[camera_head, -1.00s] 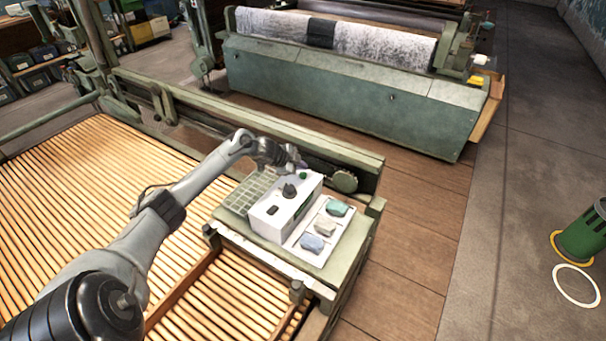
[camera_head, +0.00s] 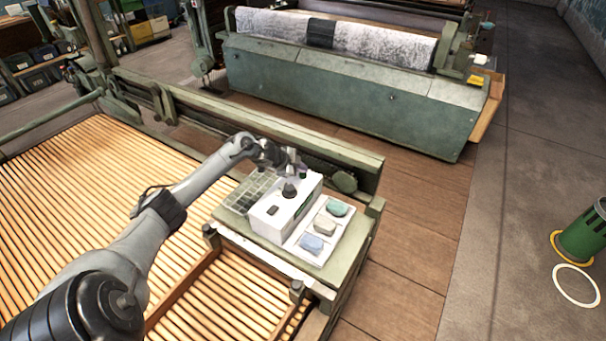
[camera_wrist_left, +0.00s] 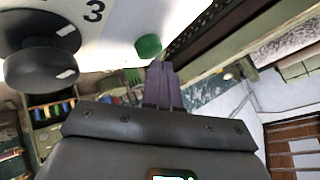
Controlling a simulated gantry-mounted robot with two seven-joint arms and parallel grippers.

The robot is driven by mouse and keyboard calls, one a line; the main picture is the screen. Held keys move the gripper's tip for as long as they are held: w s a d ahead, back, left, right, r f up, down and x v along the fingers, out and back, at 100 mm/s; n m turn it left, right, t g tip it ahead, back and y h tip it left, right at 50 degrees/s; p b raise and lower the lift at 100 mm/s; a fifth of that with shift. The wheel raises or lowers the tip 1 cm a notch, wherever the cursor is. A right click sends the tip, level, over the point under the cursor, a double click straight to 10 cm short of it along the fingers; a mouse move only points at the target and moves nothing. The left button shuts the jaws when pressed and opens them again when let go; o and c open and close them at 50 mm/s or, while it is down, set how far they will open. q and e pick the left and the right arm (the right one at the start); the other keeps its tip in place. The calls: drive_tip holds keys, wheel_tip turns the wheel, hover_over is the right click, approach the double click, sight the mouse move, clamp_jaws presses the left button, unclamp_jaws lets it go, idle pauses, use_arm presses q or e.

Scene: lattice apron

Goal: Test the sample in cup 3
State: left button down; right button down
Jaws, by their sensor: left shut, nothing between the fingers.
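A white tester box (camera_head: 262,220) stands on the green corner of the frame, with a black knob (camera_head: 289,190) and a dark slot on top. In the left wrist view the knob (camera_wrist_left: 45,60) is large, with white marks, beside a printed "3" (camera_wrist_left: 94,10). A green button (camera_wrist_left: 148,46) is just beyond my left gripper's tips (camera_wrist_left: 160,68); I cannot tell whether they touch. My left gripper (camera_head: 302,171) is shut and empty over the far end of the box. A white tray beside the box (camera_head: 323,259) holds teal (camera_head: 338,208), beige (camera_head: 325,225) and blue (camera_head: 311,244) samples. My right gripper is out of view.
A gridded tray (camera_head: 240,200) sits left of the box. Wooden slats (camera_head: 100,190) fill the left, and a green rail (camera_head: 345,155) runs behind the box. A large green machine (camera_head: 350,90) stands farther back.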

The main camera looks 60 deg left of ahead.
sight(301, 175)
use_arm(q)
drive_tip(key=shift+f, duration=0.5)
idle(0.3)
idle(0.4)
drive_tip(key=shift+r+p, duration=0.95)
wheel_tip(301, 175, up, 5)
drive_tip(key=p, duration=0.5)
idle(0.5)
